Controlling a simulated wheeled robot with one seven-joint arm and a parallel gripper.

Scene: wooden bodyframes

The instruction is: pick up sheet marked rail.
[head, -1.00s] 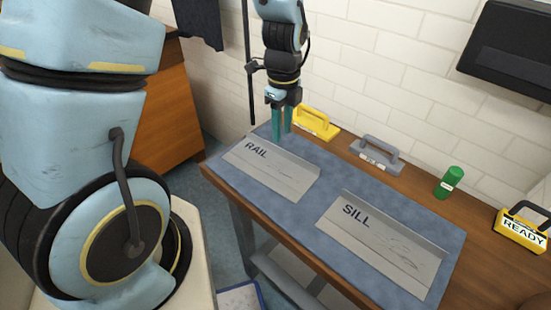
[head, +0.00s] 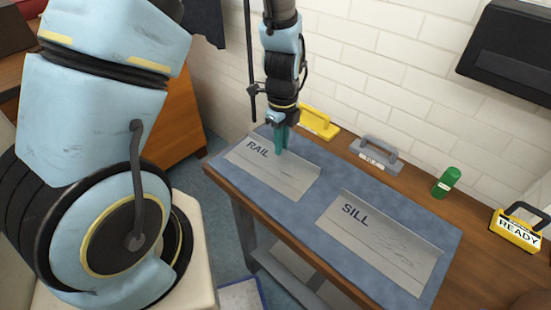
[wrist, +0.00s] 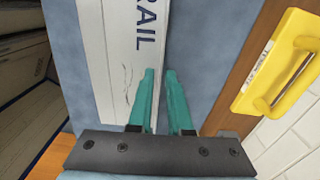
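The sheet marked RAIL (head: 290,182) is pale grey with a raised back edge and lies on the blue mat (head: 325,190). In the wrist view the sheet (wrist: 118,65) shows its lettering and right edge. My gripper (head: 281,152) points down at the raised edge of this sheet. In the wrist view its teal fingers (wrist: 160,71) stand a narrow gap apart, with the left finger over the sheet and the right over the mat side. The edge runs toward the gap; contact cannot be told. The sheet lies flat.
A similar sheet marked SILL (head: 380,245) lies to the right on the mat. Behind stand a yellow handled block (head: 320,123), a grey one (head: 375,154) and a green canister (head: 447,183). A yellow READY block (head: 516,232) is far right. The tiled wall is close behind.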

